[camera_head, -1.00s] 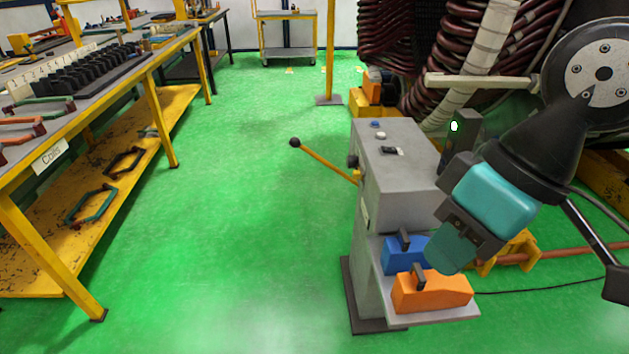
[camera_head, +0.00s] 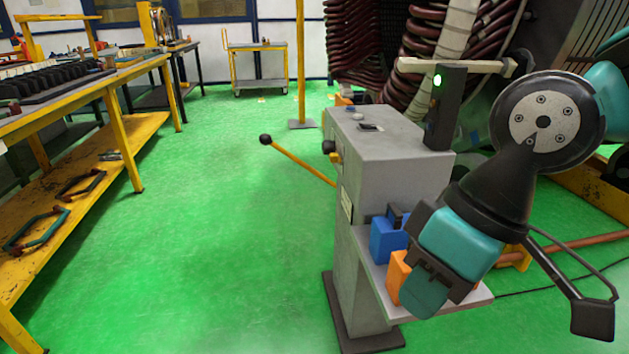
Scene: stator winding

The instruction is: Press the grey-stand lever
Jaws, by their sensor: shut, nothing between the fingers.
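The grey stand (camera_head: 388,165) stands right of centre on the green floor. Its yellow lever (camera_head: 303,165) sticks out to the left and slants up to a black ball knob (camera_head: 265,139). Nothing touches the lever. My gripper (camera_head: 427,286), at the teal and dark end of my arm, is in front of the stand's right side, well to the right of the lever. It is shut and empty; its fingertips are hard to make out. It partly hides the orange block (camera_head: 397,272) and the blue block (camera_head: 385,241) on the stand's lower shelf.
A yellow workbench (camera_head: 120,75) runs along the left. The floor between bench and lever is clear.

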